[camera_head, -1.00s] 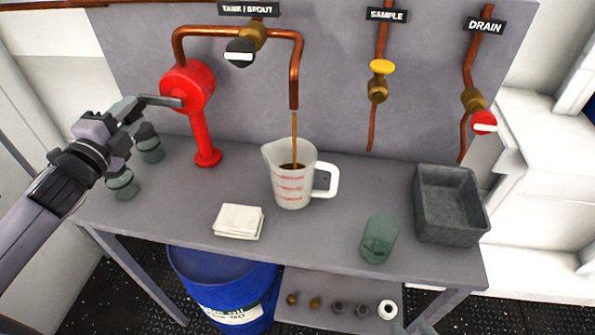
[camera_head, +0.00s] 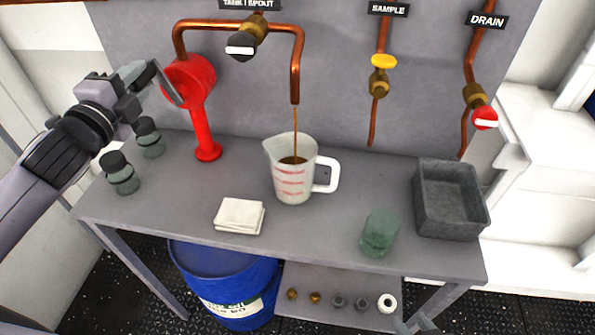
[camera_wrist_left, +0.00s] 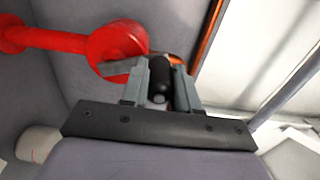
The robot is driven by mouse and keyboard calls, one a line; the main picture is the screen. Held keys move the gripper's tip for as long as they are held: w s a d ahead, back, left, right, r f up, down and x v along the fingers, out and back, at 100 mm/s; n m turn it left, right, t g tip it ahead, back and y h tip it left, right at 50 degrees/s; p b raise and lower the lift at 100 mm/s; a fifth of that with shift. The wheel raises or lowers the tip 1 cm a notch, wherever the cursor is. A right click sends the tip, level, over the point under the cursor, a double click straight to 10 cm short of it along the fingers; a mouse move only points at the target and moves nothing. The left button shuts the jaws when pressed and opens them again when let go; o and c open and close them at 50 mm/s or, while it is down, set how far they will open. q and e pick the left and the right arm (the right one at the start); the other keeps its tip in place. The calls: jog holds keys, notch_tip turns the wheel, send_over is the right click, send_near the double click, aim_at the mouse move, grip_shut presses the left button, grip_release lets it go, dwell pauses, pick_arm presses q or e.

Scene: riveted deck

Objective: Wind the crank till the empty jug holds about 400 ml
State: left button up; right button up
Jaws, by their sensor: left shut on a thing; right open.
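The clear jug (camera_head: 291,182) with red marks and a white handle stands upright on the bench under the copper spout (camera_head: 295,85). A thin brown stream falls into it, and brown liquid shows inside; the mark figures are too small to read. The red crank pump (camera_head: 190,82) stands left of the jug, with its grey crank arm (camera_head: 168,84) tilted up to the left. My left gripper (camera_head: 148,78) is shut on the crank's black handle (camera_wrist_left: 160,76), seen between the fingers in the wrist view.
Two dark-lidded jars (camera_head: 121,176) stand at the bench's left end, near my left arm. A folded white cloth (camera_head: 239,216), a green glass vessel (camera_head: 379,235) and a grey tray (camera_head: 452,205) are on the bench. Valves labelled sample (camera_head: 381,80) and drain (camera_head: 479,107) are on the wall.

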pick_arm(q)
jog(key=d+f, duration=0.1)
jog(key=d, duration=0.7)
jog(key=shift+s+d+f+b, duration=0.15)
jog(key=shift+s+b, duration=0.2)
jog(key=shift+b, duration=0.1)
jog(key=shift+d+f, duration=0.1)
jog(key=shift+f, duration=0.05)
dwell(0.7)
